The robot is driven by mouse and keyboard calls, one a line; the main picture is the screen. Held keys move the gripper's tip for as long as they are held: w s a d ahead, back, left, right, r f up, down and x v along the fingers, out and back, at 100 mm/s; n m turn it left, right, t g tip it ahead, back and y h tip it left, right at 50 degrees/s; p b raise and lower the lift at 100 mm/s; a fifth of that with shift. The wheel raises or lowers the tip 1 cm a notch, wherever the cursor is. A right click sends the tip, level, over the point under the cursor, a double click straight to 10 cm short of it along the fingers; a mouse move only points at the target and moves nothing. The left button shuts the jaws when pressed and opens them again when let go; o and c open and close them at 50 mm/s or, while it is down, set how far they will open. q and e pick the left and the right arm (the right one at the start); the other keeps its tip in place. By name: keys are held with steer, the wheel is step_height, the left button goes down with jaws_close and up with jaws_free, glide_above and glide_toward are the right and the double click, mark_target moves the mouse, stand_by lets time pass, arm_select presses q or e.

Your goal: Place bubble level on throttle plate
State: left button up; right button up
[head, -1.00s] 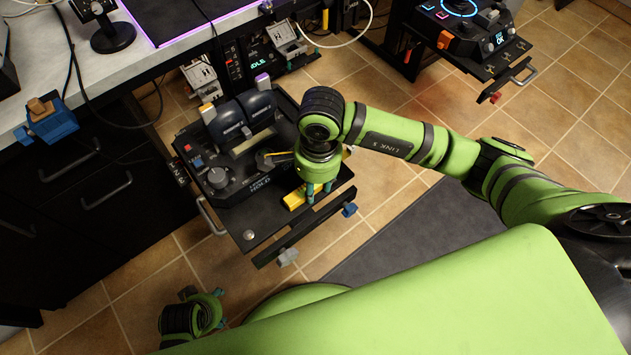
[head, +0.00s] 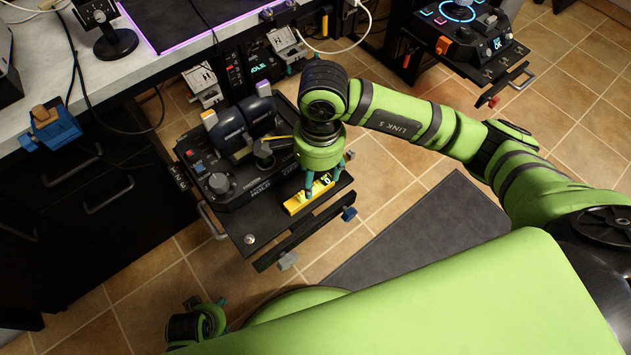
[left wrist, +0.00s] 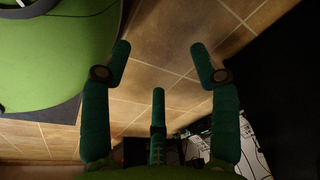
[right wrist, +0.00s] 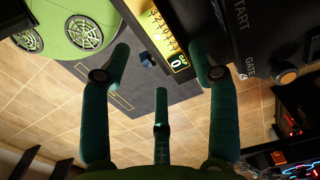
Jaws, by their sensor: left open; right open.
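The yellow bubble level (head: 308,194) lies on the front right part of the throttle plate (head: 262,236), a black tray that carries the throttle unit (head: 240,150). My right gripper (head: 320,182) is open, with its fingers just above the level and apart from it as far as I can see. In the right wrist view the level (right wrist: 168,42) shows beyond the open fingertips, with a scale printed on it. My left gripper (left wrist: 160,62) is open and empty, low near the floor by my base. In the head view it shows only partly at the lower left.
The desk with black drawers (head: 90,190) stands at the left. A second panel (head: 470,30) on a tray is at the upper right. Tiled floor (head: 420,175) and a dark mat (head: 420,230) lie to the right.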

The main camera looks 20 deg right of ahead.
mark_target(317, 190)
arm_select(q)
steer(key=shift+s+f, duration=0.25)
steer(key=shift+f, duration=0.4)
arm_select(e)
step_height(317, 190, up, 6)
steer(key=shift+d, duration=0.15)
